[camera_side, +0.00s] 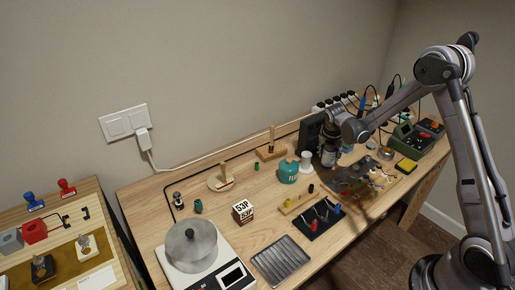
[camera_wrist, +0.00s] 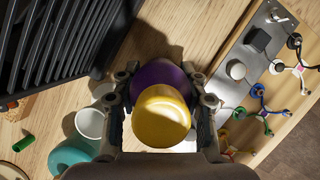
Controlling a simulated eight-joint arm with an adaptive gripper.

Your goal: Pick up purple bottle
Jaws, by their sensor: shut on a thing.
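The purple bottle (camera_wrist: 152,76) with a yellow rounded top (camera_wrist: 162,118) shows in the middle of the wrist view. My gripper (camera_wrist: 161,98) is shut on it, with one finger against each side. In the side view my gripper (camera_side: 331,136) points down over the right-middle part of the table, with a dark bottle shape (camera_side: 328,158) under it. The bottle looks upright. I cannot tell whether its base touches the table.
A teal pot (camera_side: 288,171) and a white cup-like piece (camera_side: 306,160) stand just left of the bottle. A black slatted box (camera_side: 311,132) is behind it. A metal board with colored wires (camera_wrist: 238,70) lies close to its right. Bare wood shows nearer the front.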

